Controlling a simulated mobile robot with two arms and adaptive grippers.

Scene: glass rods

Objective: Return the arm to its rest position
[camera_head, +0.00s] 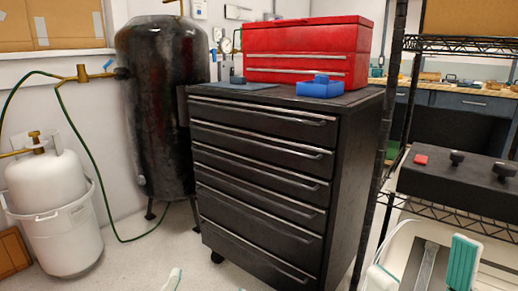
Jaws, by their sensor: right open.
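My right gripper (422,268) is in the lower right of the head view. Its two teal-and-white fingers are well apart, and I see nothing held between them. A pale tip with a teal edge shows at the bottom edge left of centre and seems to be part of my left gripper (174,280). Most of that gripper is out of view, so its opening is unclear. No glass rods can be made out.
A black drawer cabinet (262,178) stands in the middle, with a red toolbox (300,45) and blue bin (319,88) on top. A black tank (163,100) and white cylinder (50,185) stand left. A wire shelf (455,205) is at right. Bare floor shows at bottom left.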

